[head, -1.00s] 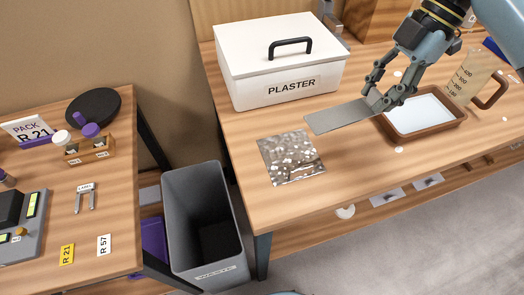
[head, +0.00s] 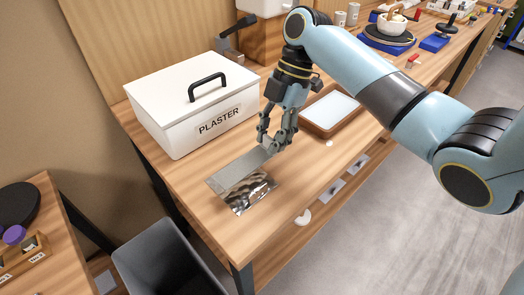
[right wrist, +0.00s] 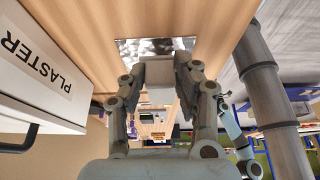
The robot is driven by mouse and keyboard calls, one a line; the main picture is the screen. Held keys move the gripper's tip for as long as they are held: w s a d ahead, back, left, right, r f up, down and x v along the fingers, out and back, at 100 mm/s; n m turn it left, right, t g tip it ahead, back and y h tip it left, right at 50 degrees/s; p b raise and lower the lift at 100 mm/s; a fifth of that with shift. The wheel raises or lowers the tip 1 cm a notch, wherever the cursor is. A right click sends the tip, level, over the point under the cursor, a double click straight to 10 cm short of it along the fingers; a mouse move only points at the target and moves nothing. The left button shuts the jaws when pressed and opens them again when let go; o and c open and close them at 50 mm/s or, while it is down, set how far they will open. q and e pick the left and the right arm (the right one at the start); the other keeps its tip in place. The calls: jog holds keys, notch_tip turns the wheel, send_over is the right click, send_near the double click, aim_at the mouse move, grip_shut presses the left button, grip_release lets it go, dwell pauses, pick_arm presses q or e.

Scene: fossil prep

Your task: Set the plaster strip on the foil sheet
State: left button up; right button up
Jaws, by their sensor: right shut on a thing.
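The plaster strip is a flat grey rectangle (head: 234,171) held by one end in my right gripper (head: 269,146), which is shut on it. The foil sheet (head: 252,193) is shiny and crumpled, lying near the table's front edge. In the head view the strip overlaps the foil's back part; I cannot tell whether it touches. In the right wrist view the strip (right wrist: 160,95) lies between the fingers of my right gripper (right wrist: 160,70), with the foil (right wrist: 127,48) beyond it. My left gripper is not in view.
A white box marked PLASTER (head: 185,110) stands behind the foil at the left. A brown-rimmed tray (head: 318,130) with pale content lies right of my gripper. A grey waste bin (head: 165,262) stands below the table's left end. Bare wood lies right of the foil.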

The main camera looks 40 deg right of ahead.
aim_at(265, 154)
jog(key=shift+w+a+f, duration=0.25)
jog(key=shift+a+f, duration=0.3)
jog(key=shift+a, duration=0.1)
notch_tip(265, 154, down, 3)
jog(key=shift+f+p, duration=0.15)
jog(key=shift+p, duration=0.15)
jog(key=shift+f, duration=0.35)
jog(key=shift+f, duration=0.15)
jog(key=o, duration=0.9)
jog(key=shift+o, duration=0.2)
